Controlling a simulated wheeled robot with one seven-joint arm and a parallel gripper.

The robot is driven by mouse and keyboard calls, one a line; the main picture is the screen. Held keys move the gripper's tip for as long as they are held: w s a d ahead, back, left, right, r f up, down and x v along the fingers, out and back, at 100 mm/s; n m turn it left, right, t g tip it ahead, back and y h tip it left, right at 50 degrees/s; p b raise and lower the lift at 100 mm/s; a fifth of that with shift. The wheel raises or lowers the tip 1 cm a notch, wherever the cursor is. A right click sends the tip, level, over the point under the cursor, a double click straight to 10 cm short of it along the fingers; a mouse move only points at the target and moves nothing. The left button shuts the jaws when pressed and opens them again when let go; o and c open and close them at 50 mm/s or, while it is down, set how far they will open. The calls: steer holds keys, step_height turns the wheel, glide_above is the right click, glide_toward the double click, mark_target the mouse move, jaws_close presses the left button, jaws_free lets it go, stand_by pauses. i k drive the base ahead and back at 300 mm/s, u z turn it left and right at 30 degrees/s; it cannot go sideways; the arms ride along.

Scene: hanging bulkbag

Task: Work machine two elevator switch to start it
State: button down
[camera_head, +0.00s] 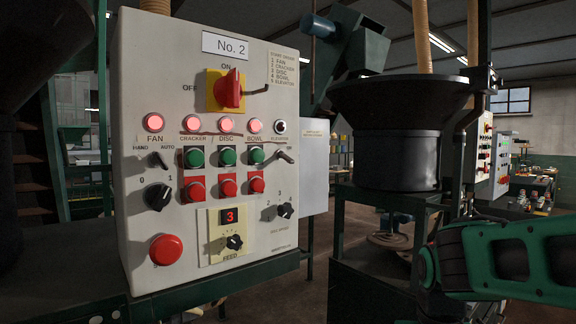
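The grey control box marked No. 2 (150,85) stands close in front, left of centre. Its elevator switch (285,157) is a small dark lever knob at the right side of the face, under the elevator lamp (280,126). The lever looks slanted; its exact setting is too small to tell. The elevator lamp is whitish with a dark centre, while the fan, cracker, disc and bowl lamps glow red. A green and black link of my arm shows at the lower right, apart from the box. I cannot make out my gripper in the view.
A red main switch (229,90), red and green buttons, a feed dial (234,242) and a red stop button (166,250) share the face. A black hopper (397,150) stands behind right. Another control box (495,160) is farther right.

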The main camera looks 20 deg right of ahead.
mark_target(282, 154)
steer(key=z, duration=0.25)
steer(key=k, duration=1.2)
steer(key=z, duration=0.45)
